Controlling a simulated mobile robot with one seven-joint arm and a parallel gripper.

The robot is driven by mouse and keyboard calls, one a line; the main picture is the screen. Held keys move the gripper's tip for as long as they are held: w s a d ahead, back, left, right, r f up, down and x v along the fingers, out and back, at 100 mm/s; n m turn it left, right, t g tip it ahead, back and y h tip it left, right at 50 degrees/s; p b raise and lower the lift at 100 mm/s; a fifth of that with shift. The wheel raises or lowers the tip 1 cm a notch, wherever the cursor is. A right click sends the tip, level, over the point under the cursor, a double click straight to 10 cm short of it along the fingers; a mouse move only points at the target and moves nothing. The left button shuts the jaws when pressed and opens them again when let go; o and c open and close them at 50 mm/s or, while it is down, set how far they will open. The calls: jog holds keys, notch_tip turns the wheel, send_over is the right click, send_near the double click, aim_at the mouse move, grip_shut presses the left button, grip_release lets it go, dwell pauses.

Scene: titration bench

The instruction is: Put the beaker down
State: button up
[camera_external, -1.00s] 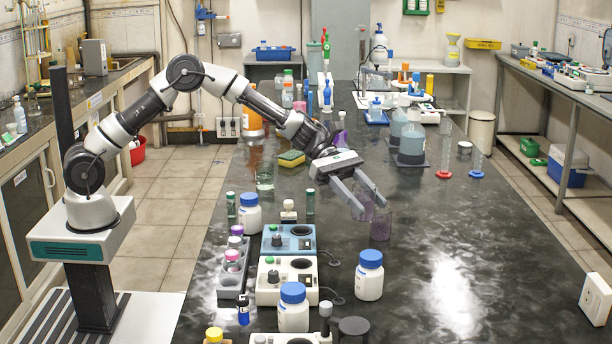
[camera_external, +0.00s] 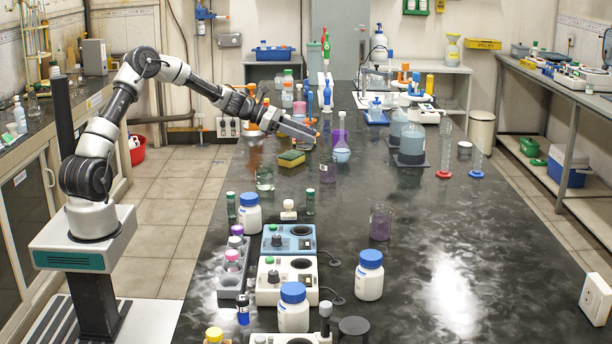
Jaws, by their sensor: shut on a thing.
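My gripper (camera_external: 314,134) is at the end of the outstretched arm, above the far half of the dark bench. It is shut on the beaker, which is hard to make out at the fingertips. A small glass vessel with purple contents (camera_external: 328,171) shows just below and right of the fingers; I cannot tell whether it touches them. Another glass beaker with purple liquid (camera_external: 380,224) stands upright on the bench, nearer the camera and apart from the gripper.
A yellow-green sponge (camera_external: 291,159), a clear beaker (camera_external: 265,179) and a purple-necked flask with blue liquid (camera_external: 342,152) stand near the gripper. Blue-capped bottles (camera_external: 369,276) and instruments (camera_external: 288,240) crowd the near left.

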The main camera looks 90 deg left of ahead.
jog(key=s+a+n+y+b, duration=0.1)
jog(key=s+a+n+y, duration=0.35)
jog(key=s+a, duration=1.1)
jog(key=shift+g, duration=0.3)
jog(key=f, duration=0.2)
jog(key=f+b, duration=0.1)
jog(key=f, duration=0.1)
jog(key=s+f+b, duration=0.1)
jog(key=f, duration=0.1)
jog(key=shift+y, duration=0.25)
jog(key=shift+f+b, duration=0.75)
jog(key=shift+f, duration=1.3)
jog(key=shift+f, duration=0.2)
jog(key=o, duration=1.1)
jog(key=shift+c, duration=0.2)
